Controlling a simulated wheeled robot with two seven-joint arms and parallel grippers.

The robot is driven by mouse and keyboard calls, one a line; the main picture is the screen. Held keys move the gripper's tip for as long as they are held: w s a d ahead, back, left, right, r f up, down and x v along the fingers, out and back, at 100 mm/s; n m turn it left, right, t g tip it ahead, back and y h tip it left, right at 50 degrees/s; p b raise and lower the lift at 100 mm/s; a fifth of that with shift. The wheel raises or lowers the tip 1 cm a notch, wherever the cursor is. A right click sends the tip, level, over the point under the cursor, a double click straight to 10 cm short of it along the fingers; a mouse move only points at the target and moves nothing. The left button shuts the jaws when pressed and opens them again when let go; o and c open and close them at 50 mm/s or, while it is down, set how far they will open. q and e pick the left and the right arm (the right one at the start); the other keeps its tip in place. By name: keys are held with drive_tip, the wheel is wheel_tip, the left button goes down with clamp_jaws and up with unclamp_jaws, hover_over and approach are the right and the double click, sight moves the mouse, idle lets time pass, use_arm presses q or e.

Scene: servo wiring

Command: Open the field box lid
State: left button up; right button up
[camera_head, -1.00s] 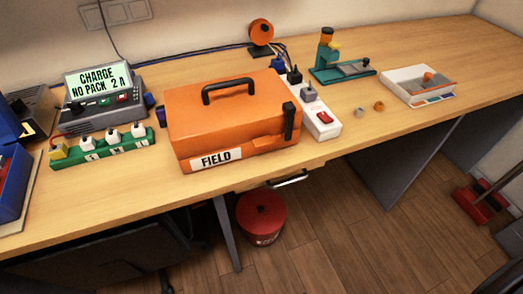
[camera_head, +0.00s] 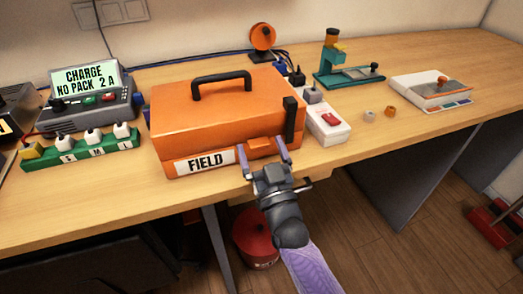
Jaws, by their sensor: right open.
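The orange field box (camera_head: 205,125) stands on the wooden table with its lid (camera_head: 175,98) shut. A black handle (camera_head: 221,84) is on top, a FIELD label (camera_head: 205,161) is on the front, and a black upright piece (camera_head: 290,119) is at the right front corner. An orange latch (camera_head: 260,147) shows low on the front. My right gripper (camera_head: 265,158) is open at the front of the box, its two fingers on either side of the latch. Whether the fingers touch it I cannot tell. My left gripper is not in view.
A white power strip (camera_head: 328,126) with a red switch stands close to the box's right side. A green rack (camera_head: 82,149) and a charger (camera_head: 90,100) are at the left. Farther right are a teal stand (camera_head: 345,75) and a white tray (camera_head: 432,91).

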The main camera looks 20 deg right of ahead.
drive_tip(key=shift+w+r, duration=0.1)
drive_tip(key=shift+w, duration=0.05)
clamp_jaws()
idle(0.4)
